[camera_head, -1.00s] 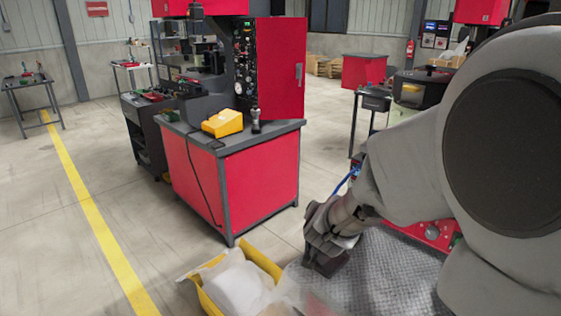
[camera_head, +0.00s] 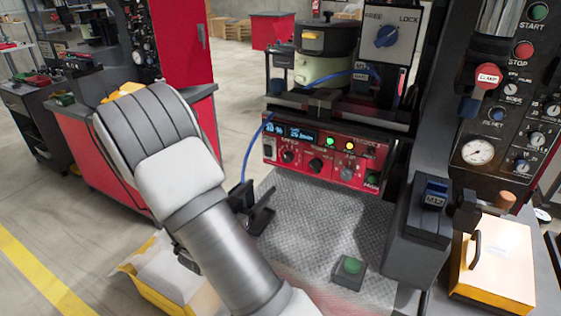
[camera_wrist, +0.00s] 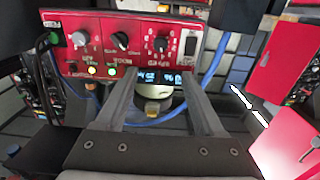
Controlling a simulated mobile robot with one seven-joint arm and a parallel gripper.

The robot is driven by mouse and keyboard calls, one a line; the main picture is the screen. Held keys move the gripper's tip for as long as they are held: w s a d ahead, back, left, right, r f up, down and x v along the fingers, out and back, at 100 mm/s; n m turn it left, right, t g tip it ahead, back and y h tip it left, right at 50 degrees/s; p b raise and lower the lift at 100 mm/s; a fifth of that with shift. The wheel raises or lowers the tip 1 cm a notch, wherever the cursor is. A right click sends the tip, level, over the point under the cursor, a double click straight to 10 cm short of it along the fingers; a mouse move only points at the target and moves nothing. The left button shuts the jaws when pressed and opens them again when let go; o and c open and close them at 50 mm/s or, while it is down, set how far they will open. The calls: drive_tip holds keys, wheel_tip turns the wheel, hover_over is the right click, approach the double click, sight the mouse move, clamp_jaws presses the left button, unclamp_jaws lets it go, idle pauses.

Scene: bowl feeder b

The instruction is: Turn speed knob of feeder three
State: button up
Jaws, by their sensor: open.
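The red control panel (camera_head: 325,168) of a feeder shows right of centre in the head view, with two small displays at its left and lit green and amber lamps. Its leftmost black knob (camera_head: 288,156), apparently the speed knob, sits below the displays. No feeder number is readable. My gripper (camera_head: 256,207) is open and empty, low and left of the panel. In the wrist view its fingers (camera_wrist: 159,84) point towards the displays, apart from the knob.
A blue cable (camera_head: 258,140) loops at the panel's left side. A FREE/LOCK box with a blue knob (camera_head: 387,36) stands above right. A green button box (camera_head: 350,272) sits on the clear metal plate (camera_head: 300,220). A dark machine with gauges (camera_head: 478,152) bounds the right.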

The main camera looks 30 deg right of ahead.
sight(286, 158)
drive_tip(key=x, duration=1.5)
drive_tip(key=shift+w, duration=0.1)
drive_tip(key=shift+c, duration=0.3)
clamp_jaws()
